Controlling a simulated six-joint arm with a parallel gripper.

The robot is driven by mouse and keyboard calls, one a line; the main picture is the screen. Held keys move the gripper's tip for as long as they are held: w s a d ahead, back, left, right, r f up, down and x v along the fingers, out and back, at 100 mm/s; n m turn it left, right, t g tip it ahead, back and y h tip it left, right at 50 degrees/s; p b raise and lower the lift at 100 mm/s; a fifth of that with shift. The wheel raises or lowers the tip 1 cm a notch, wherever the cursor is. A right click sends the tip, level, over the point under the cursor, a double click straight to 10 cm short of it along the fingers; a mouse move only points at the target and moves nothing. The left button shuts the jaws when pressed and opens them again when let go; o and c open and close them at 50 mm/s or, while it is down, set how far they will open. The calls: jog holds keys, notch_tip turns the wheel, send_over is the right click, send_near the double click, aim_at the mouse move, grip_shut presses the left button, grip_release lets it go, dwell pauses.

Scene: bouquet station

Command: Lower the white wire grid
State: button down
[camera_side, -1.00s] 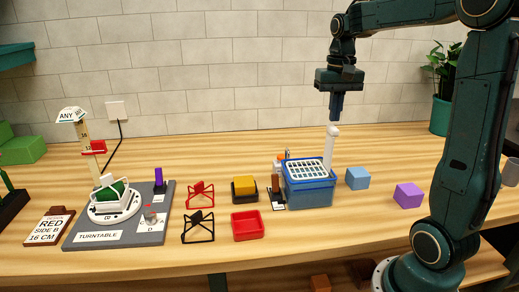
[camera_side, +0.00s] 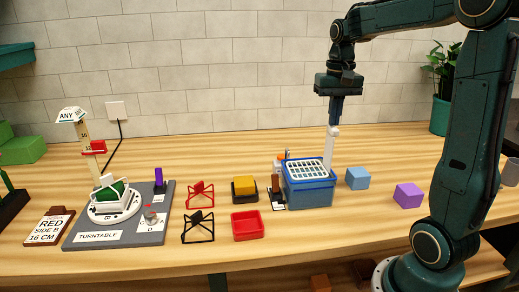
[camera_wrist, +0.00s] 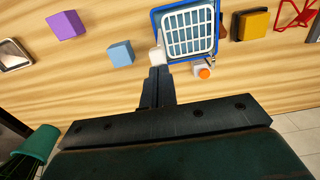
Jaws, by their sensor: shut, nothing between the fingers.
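The white wire grid (camera_side: 306,169) lies level across the top of the blue bin (camera_side: 310,193) in the side view. It also shows in the wrist view (camera_wrist: 188,32), framed by the bin's blue rim. A white upright post (camera_side: 331,146) stands at the bin's back right corner. My gripper (camera_side: 335,121) points straight down and is shut, with its fingertips at the post's top. In the wrist view the closed fingers (camera_wrist: 156,78) reach the white post top (camera_wrist: 157,57). Whether they touch it, I cannot tell exactly.
A blue cube (camera_side: 358,178) and a purple cube (camera_side: 409,195) sit right of the bin. A yellow block (camera_side: 244,187), a red tray (camera_side: 248,225) and the grey turntable station (camera_side: 120,215) are to the left. An orange-capped item (camera_wrist: 204,72) stands beside the bin.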

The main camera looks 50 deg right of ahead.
aim_at(331, 141)
jog(key=shift+f, duration=3.95)
jog(key=shift+r, duration=0.15)
dwell(0.4)
jog(key=shift+r, duration=2.4)
jog(key=shift+a, duration=0.1)
jog(key=shift+s+a+r, duration=0.1)
jog(key=shift+a, duration=0.15)
jog(key=s+a+n+t, duration=0.2)
jog(key=s+a+n, duration=0.2)
jog(key=a, duration=0.5)
jog(key=s+a+r+n+t, duration=0.1)
jog(key=s+a+n+t, duration=0.2)
jog(key=s+a+n, duration=0.2)
jog(key=shift+s+a+r+t, duration=0.25)
jog(key=shift+s+a, duration=1.2)
jog(key=shift+a, duration=1.05)
